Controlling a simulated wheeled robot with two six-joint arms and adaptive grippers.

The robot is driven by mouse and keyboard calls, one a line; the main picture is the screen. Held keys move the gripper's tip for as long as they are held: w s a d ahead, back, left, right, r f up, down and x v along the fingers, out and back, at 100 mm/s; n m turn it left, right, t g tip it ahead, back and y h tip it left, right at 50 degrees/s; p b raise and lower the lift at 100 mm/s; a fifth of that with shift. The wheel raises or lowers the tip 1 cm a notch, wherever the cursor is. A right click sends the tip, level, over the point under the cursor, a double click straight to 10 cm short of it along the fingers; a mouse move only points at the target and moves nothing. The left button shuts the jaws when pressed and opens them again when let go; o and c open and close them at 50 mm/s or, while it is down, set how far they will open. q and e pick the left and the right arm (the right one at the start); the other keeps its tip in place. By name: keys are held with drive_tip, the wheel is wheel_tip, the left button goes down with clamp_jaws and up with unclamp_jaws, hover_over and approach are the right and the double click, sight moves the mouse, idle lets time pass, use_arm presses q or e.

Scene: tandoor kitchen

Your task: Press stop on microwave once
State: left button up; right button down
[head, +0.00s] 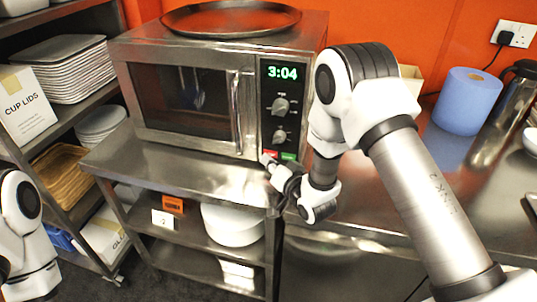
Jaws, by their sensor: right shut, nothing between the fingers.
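The steel microwave (185,105) stands on a metal table, its door closed. Its control panel shows 3:04 in green, with two knobs below. A red button (270,153) and a green button (289,156) sit at the panel's bottom. My right gripper (268,162) is shut and empty, its tips right at the red button and partly covering it. I cannot tell whether the tips touch it. The label on the red button is too small to read. Of my left arm only a part shows at the lower left edge; its gripper is out of view.
A round tray (231,18) lies on top of the microwave. A blue paper roll (467,101) and a steel flask (502,112) stand on the counter at right. A shelf with plates and a cup lids box (27,104) is at left. White bowls (232,224) sit below.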

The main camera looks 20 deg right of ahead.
use_arm(q)
drive_tip(key=shift+w+d, duration=0.1)
drive_tip(key=shift+w, duration=0.1)
use_arm(e)
drive_tip(key=shift+w+d+r, duration=0.2)
drive_tip(key=shift+d+r, duration=0.05)
drive_tip(key=shift+r, duration=0.3)
use_arm(q)
drive_tip(key=shift+r, duration=0.1)
use_arm(e)
drive_tip(key=shift+s, duration=0.1)
drive_tip(key=shift+s+a+f, duration=0.1)
drive_tip(key=shift+s+f, duration=0.2)
drive_tip(key=shift+s, duration=0.15)
use_arm(q)
drive_tip(key=shift+d+r, duration=0.1)
drive_tip(key=shift+d, duration=0.05)
use_arm(e)
drive_tip(key=shift+s+a+f, duration=0.1)
drive_tip(key=shift+s+a, duration=0.55)
drive_tip(key=shift+s, duration=0.2)
drive_tip(key=shift+s+a+f, duration=0.1)
drive_tip(key=shift+s+a, duration=0.5)
drive_tip(key=shift+s, duration=0.2)
